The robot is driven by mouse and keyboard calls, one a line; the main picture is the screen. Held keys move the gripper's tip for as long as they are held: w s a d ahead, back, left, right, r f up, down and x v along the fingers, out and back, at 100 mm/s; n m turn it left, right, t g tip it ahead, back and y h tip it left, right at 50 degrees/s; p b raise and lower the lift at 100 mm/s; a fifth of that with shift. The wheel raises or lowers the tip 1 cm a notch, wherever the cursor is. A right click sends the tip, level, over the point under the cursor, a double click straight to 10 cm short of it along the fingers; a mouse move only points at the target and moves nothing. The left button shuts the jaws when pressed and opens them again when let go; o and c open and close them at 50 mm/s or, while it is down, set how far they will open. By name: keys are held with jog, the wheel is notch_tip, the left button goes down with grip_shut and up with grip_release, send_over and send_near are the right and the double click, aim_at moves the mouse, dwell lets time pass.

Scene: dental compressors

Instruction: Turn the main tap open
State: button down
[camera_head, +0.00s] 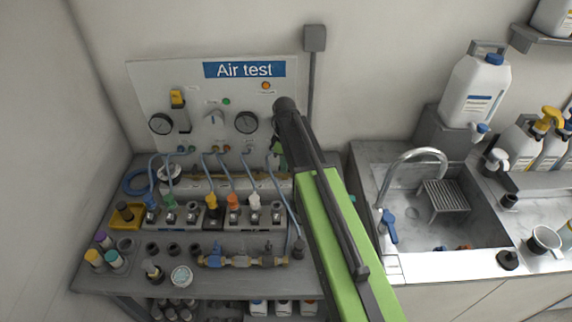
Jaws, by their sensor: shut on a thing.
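My green and black arm reaches from the lower right to the right edge of the Air test panel (143,95). My gripper (277,158) points down below the arm's dark end joint, at the right end of a brass pipe (228,175) along the back of the bench. It is shut on what appears to be the main tap there. The arm and jaws hide most of that tap, so its handle angle cannot be told.
Gauges (246,122) and blue hoses crowd the panel and bench. A row of grey blocks (188,217) and a brass valve assembly (240,261) with a blue handle stand in front. A sink (460,235) with a curved faucet (412,153) is to the right.

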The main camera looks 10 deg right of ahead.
jog(key=shift+s+n, duration=0.1)
jog(key=shift+n, duration=1.4)
jog(key=shift+a, duration=0.1)
jog(key=c, duration=1.4)
grip_release()
jog(key=shift+c, duration=0.2)
jog(key=shift+r, duration=0.1)
notch_tip(320, 180, up, 17)
jog(key=p, duration=1.7)
